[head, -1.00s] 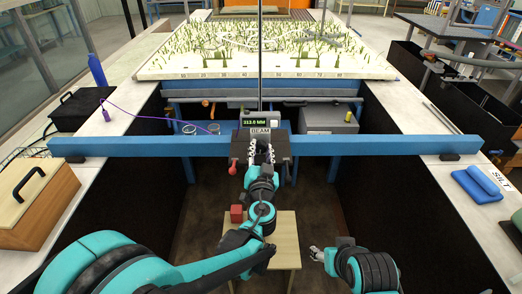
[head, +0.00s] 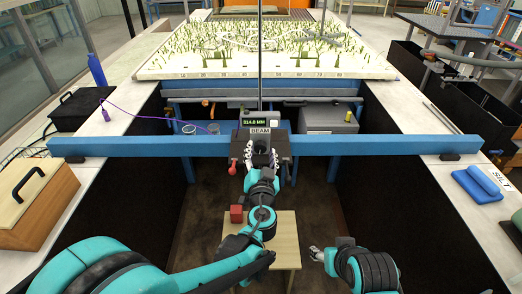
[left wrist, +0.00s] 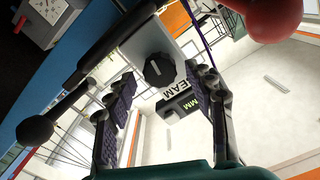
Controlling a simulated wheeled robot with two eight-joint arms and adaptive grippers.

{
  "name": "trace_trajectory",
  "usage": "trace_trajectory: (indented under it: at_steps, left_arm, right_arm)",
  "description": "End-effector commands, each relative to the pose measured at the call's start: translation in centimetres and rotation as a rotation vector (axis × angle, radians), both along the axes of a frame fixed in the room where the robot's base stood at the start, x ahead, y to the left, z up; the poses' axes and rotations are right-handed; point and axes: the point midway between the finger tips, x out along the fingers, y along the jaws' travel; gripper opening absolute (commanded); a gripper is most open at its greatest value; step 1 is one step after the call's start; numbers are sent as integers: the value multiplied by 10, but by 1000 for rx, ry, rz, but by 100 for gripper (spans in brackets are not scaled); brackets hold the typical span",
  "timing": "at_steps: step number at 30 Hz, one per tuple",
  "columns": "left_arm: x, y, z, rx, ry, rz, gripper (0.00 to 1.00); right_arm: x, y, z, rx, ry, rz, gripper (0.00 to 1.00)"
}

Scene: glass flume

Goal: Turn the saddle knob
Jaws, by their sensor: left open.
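The dark saddle (head: 282,146) sits on the blue beam, with a lit readout (head: 258,122) and a "BEAM" label above it. In the left wrist view the round black saddle knob (left wrist: 160,70), with a pale mark on its face, shows beyond the fingers. My left gripper (head: 261,158) is open at the saddle's front, its fingers spread to either side. In the left wrist view the open left gripper (left wrist: 163,105) holds nothing, and the knob lies ahead between its fingers. My right gripper (head: 317,254) is low, away from the saddle; its opening is unclear.
The blue beam (head: 400,145) spans both side benches. A red-ended lever (head: 233,168) hangs at the saddle's left, close to my left gripper. A small table (head: 286,228) with a red block (head: 236,214) stands below. A blue bottle (head: 96,70) stands on the left bench.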

Motion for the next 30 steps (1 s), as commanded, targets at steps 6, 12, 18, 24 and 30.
trace_trajectory:
  at_steps: [6,12,18,24,30]
  left_arm:
    - [-48,-1,0,0,0,-4,54]
    - [-87,-1,0,0,-1,-4,54]
    - [-105,0,0,0,0,-2,54]
    - [-107,0,0,0,0,-1,54]
    - [-107,0,0,0,0,-1,54]
  right_arm:
    - [0,0,0,0,0,0,54]
    - [0,0,0,0,0,0,54]
    - [0,0,0,0,0,0,54]
    - [0,0,0,0,0,0,54]
    - [0,0,0,0,0,0,54]
